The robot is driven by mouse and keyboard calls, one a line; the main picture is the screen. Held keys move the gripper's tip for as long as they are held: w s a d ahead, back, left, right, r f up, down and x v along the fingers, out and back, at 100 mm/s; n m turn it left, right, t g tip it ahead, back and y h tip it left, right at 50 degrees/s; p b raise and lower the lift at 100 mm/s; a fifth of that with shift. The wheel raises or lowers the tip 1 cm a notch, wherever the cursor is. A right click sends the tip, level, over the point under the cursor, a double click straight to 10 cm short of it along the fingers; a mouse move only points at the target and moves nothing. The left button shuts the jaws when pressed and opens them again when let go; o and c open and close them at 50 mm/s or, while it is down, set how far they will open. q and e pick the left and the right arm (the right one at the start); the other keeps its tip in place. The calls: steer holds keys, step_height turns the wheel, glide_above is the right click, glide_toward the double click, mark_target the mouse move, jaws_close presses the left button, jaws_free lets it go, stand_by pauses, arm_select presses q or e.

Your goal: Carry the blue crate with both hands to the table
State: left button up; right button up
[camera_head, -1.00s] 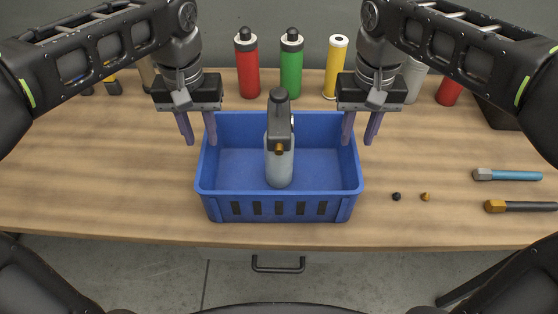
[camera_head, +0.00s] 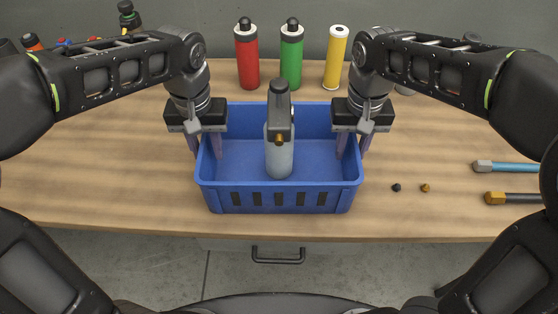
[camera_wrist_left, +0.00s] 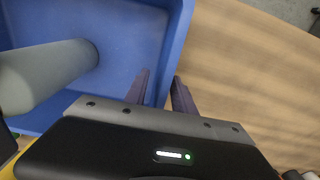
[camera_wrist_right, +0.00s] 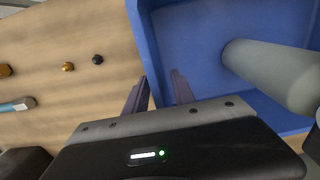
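The blue crate (camera_head: 280,198) stands on the wooden table (camera_head: 100,175) in front of me, with a grey spray bottle (camera_head: 279,155) upright inside it. My left gripper (camera_head: 205,146) is open at the crate's left wall, one finger inside and one outside; the left wrist view (camera_wrist_left: 160,88) shows the wall between the fingers with gaps. My right gripper (camera_head: 354,146) is open at the right wall in the same way, also seen in the right wrist view (camera_wrist_right: 160,88). The outer fingertips are partly hidden in the head view.
Red (camera_head: 246,60), green (camera_head: 291,58) and yellow (camera_head: 336,60) bottles stand behind the crate. To its right lie two small knobs (camera_head: 397,187) and two tools with blue (camera_head: 515,167) and black (camera_head: 515,199) handles. The table left of the crate is clear.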

arm_select(q)
steer(key=shift+c, duration=0.2)
arm_select(e)
steer(key=shift+c, duration=0.2)
arm_select(q)
jaws_close()
arm_select(e)
jaws_close()
stand_by(0.8)
